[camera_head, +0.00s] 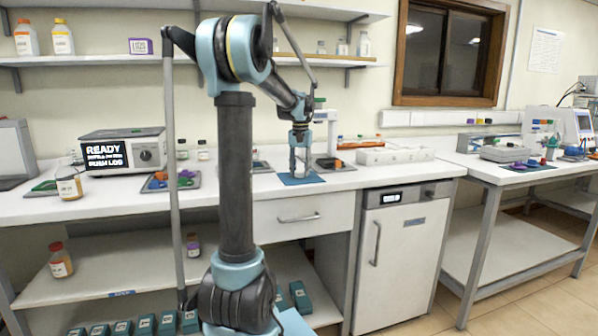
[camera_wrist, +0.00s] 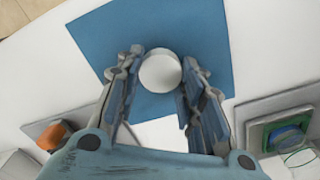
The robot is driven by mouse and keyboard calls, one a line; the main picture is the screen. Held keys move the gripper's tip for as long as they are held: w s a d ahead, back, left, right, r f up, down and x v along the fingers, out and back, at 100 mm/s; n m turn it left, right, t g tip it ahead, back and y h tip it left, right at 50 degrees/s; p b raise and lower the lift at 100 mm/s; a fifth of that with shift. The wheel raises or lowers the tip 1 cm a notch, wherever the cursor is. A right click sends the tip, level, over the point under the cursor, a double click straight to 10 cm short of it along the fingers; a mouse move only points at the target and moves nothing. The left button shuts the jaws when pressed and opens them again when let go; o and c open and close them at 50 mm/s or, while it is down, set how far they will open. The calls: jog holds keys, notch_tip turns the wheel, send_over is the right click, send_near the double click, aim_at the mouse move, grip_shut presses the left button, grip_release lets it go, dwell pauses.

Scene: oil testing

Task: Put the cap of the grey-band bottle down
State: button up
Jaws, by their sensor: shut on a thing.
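My gripper (camera_head: 300,160) points down over a blue mat (camera_head: 313,179) on the counter. In the wrist view, the fingers of my gripper (camera_wrist: 160,72) are closed on the two sides of a round white cap (camera_wrist: 160,70), seen from above over the blue mat (camera_wrist: 195,30). Whether the cap touches the mat, or has anything beneath it, I cannot tell. A bottle (camera_head: 68,184) with a pale label stands on the counter at the left; I cannot tell whether it is the grey-band bottle.
A dark tray (camera_head: 157,187) with coloured caps lies left of the mat. An instrument (camera_head: 332,130) stands behind my gripper, with an orange piece on its base. A white rack (camera_head: 395,155) is to the right. The counter's front edge is close to the mat.

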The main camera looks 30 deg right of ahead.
aim_at(300, 171)
jog(key=shift+f, duration=0.15)
jog(key=o, duration=0.7)
jog(key=shift+o, duration=0.2)
notch_tip(300, 171, up, 12)
jog(key=s+a+f+n, duration=0.2)
jog(key=a+f, duration=0.1)
jog(key=a, duration=1.2)
jog(key=s+a+f+n+t, duration=0.1)
jog(key=s+a+f+n, duration=0.2)
jog(key=s+a+f, duration=0.6)
jog(key=s+a+f+n+t, duration=0.15)
jog(key=s+a+f, duration=0.35)
jog(key=a, duration=0.7)
jog(key=s+a+f+n, duration=0.1)
jog(key=s+a+f, duration=0.1)
jog(key=f, duration=0.4)
jog(key=s+a+f+n, duration=0.2)
jog(key=s+f, duration=0.3)
jog(key=f, duration=0.1)
jog(key=shift+s+a+f, duration=0.2)
jog(key=shift+a, duration=0.15)
